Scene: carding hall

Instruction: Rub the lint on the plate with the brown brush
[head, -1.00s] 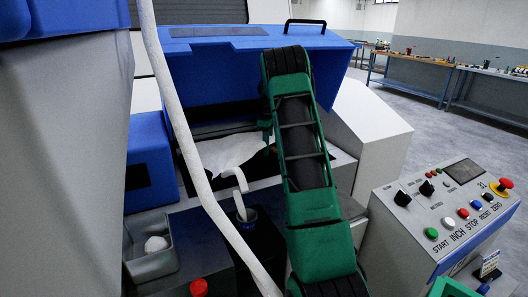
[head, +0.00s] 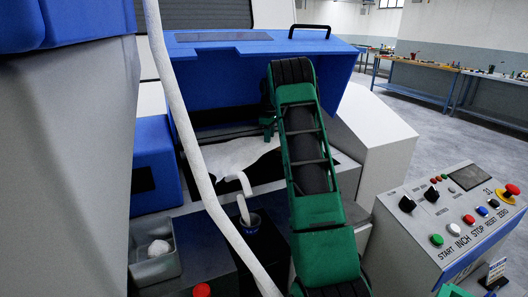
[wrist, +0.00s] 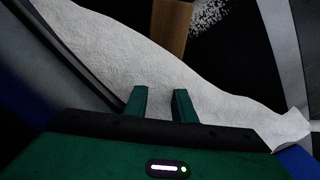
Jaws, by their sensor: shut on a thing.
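The brown brush (wrist: 168,28) shows in the wrist view as a flat brown piece at the top, just beyond my fingertips. My gripper (wrist: 160,103) has its two green fingers a little apart and is shut on the brush; the grip itself is not clear in the picture. The lint (wrist: 207,14) is a patch of white specks just right of the brush on the dark plate (wrist: 232,58). Whether the brush touches the lint cannot be told. In the head view my gripper (head: 268,126) is small, over the machine opening, and the brush cannot be made out.
A white fibre sheet (head: 228,156) lies left of the dark plate. A grey bin (head: 155,265) is at left, a button panel (head: 450,215) at right.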

